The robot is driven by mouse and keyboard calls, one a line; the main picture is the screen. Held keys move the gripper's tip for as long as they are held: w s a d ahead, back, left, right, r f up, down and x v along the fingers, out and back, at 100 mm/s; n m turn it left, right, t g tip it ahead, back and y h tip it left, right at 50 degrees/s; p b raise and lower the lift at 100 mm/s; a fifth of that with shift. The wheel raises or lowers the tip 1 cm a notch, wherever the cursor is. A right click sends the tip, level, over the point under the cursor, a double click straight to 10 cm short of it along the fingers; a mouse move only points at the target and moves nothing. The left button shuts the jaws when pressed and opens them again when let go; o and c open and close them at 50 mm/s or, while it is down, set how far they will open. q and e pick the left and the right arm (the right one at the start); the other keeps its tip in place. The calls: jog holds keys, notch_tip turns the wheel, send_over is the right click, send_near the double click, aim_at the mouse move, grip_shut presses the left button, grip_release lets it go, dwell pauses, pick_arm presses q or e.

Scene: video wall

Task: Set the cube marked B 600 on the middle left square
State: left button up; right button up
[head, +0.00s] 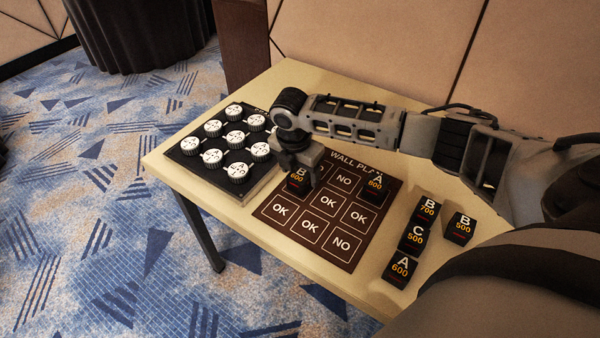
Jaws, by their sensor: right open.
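The cube marked B 600 (298,183) is black with a white B and orange digits. It stands upright on the middle left square of the dark brown wall plan mat (277,226), as far as I can tell. My right gripper (298,174) is directly over it, with its open fingers beside the cube's upper part. The gripper hides part of the cube and part of the top left square. Whether a finger touches the cube is unclear. My left gripper is not in view.
Another cube marked A (375,187) stands on the mat's top right square. Cubes B 700 (424,208), B 500 (460,229), C 500 (413,238) and A 600 (399,270) stand right of the mat. A black panel with white knobs (237,194) lies on the table's left (265,229).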

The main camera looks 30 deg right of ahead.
aim_at(296, 179)
notch_tip(296, 179, up, 11)
jog(key=a, duration=0.1)
jog(key=shift+s+a+f, duration=0.15)
jog(key=shift+s+a, duration=0.1)
jog(key=shift+s, duration=0.1)
dwell(0.3)
